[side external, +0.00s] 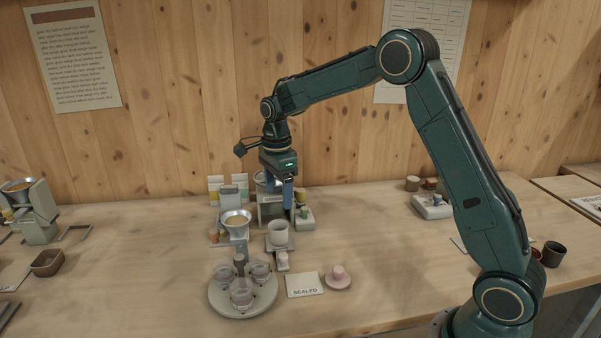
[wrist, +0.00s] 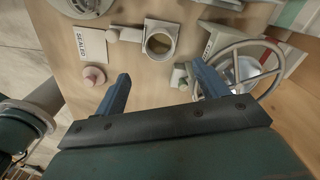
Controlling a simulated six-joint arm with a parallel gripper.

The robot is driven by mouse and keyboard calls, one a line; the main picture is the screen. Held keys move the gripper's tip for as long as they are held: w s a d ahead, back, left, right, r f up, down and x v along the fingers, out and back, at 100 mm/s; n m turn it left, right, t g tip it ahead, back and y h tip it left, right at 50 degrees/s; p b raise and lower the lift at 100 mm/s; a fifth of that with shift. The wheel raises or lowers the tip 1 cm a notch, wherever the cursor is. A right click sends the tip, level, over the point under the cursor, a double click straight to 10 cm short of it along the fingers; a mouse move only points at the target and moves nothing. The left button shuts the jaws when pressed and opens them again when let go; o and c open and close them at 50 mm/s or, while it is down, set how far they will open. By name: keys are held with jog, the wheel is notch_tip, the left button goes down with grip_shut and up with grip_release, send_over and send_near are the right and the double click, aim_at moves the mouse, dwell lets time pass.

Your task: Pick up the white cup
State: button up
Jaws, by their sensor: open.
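The white cup (side external: 278,233) stands upright on a small grey platform (side external: 272,246) in the middle of the bench. In the wrist view the cup (wrist: 159,42) is seen from above, its round mouth showing a brownish inside. My gripper (side external: 284,200) has blue fingers pointing down and is above the bench, near and above the cup. In the wrist view my gripper (wrist: 163,73) is open with nothing between the fingers. The cup lies beyond the fingertips there, roughly in line with the gap, and does not touch them.
A round tray (side external: 262,305) with several clear cups and a funnel (side external: 236,222) stand left of the cup. A SEALED card (side external: 304,285) and a pink piece on a dish (side external: 338,280) lie in front. A machine with a wheel (wrist: 246,68) is close to the right finger. The bench right of the dish is clear.

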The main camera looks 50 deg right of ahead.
send_over(279, 226)
jog(key=s+a, duration=0.1)
jog(key=shift+s+a+f, duration=0.1)
jog(key=shift+f, duration=1.35)
jog(key=shift+s+a+f, duration=0.1)
jog(key=shift+f, duration=1.35)
jog(key=shift+f, duration=0.1)
jog(key=shift+w+f, duration=0.1)
jog(key=shift+f, duration=2.35)
jog(key=shift+c, duration=0.4)
jog(key=c, duration=1)
